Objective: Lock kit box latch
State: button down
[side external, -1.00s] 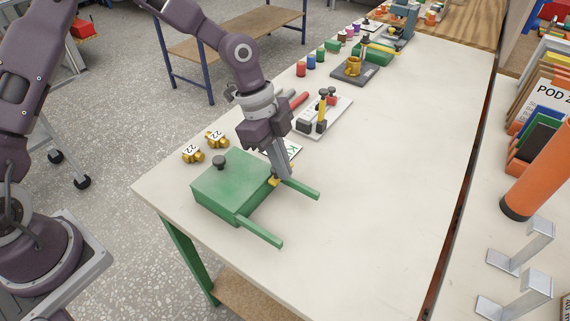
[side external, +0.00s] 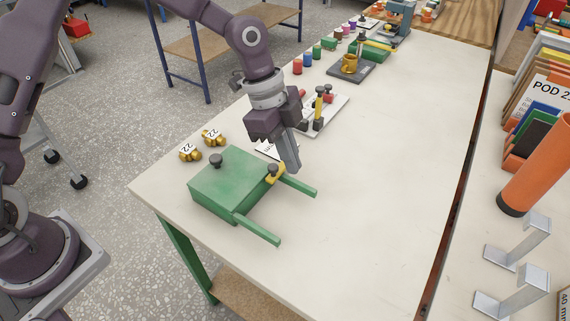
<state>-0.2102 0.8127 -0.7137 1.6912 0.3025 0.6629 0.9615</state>
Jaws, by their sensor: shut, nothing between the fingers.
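The green kit box (side external: 228,186) sits shut near the table's front left corner, with a dark knob (side external: 216,161) on its lid. Two green arms stick out from its right side. A yellow latch (side external: 275,175) with a dark knob is on the box's right side, near the rear arm. My gripper (side external: 293,170) is shut and empty, pointing down just right of and behind the latch, close to the rear green arm. A small gap shows between its fingertips and the latch. I cannot tell whether the latch is locked.
Two brass fittings (side external: 202,145) marked 22 lie behind the box at left. A white card (side external: 267,150) lies partly hidden behind my gripper. The table (side external: 380,200) is clear to the right.

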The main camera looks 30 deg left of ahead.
jog(key=v, duration=0.7)
jog(key=s+a+r+n+t+y, duration=0.1)
jog(key=s+a+r+n, duration=0.2)
jog(key=s, duration=0.5)
jog(key=s+a+r+n+t+y, duration=0.1)
jog(key=s+a+r+n+t, duration=0.1)
jog(key=s+a+r+n, duration=0.2)
jog(key=s+a+r+n+t+y, duration=0.1)
jog(key=s+a+r+n+t, duration=0.1)
jog(key=s+a+n, duration=0.5)
jog(key=s+r+n, duration=0.1)
jog(key=s+n, duration=0.2)
jog(key=s, duration=0.2)
jog(key=shift+s+y, duration=0.4)
jog(key=shift+r, duration=0.15)
